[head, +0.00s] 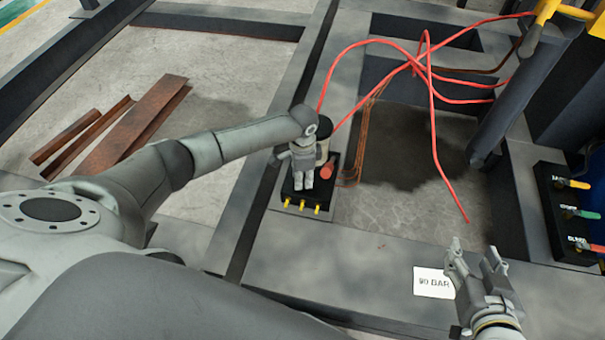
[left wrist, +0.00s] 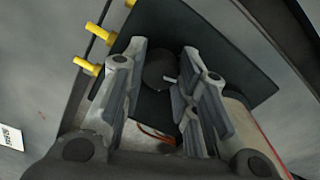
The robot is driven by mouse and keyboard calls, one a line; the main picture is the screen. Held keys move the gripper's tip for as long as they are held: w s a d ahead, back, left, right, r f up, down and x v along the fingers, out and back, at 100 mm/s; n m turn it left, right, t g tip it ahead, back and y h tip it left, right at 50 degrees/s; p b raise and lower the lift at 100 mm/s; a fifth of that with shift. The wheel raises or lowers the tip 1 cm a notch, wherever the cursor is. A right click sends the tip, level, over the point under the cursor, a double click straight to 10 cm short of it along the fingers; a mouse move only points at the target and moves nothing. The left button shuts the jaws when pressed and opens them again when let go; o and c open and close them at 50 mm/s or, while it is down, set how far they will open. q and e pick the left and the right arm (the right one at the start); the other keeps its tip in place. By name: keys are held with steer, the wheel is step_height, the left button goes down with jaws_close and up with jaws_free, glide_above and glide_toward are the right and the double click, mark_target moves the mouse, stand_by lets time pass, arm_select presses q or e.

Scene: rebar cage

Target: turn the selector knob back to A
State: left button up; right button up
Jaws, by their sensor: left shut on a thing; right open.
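The selector knob (left wrist: 158,70) is a dark round knob with a pale pointer mark, on a black block (left wrist: 205,30) with yellow fittings (left wrist: 97,31). In the head view the same block (head: 293,208) sits on the grey frame, and the knob is hidden under my gripper. My left gripper (head: 303,180) reaches down over the block; in the left wrist view its fingers (left wrist: 160,85) are on either side of the knob, shut on it. The letters around the knob cannot be read. My right gripper (head: 477,255) is open and empty at the lower right.
A red part (head: 327,170) stands on the block beside my left gripper. Red hoses (head: 433,120) loop over the frame opening behind. A "90 BAR" card (head: 433,282) lies by my right gripper. A panel with coloured handles (head: 560,220) stands at right; rusty steel pieces (head: 140,125) lie at left.

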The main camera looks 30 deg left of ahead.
stand_by(0.3)
arm_select(q)
steer(key=o, duration=0.8)
steer(key=shift+r, duration=0.1)
step_height(320, 180, up, 12)
steer(key=shift+f, duration=0.1)
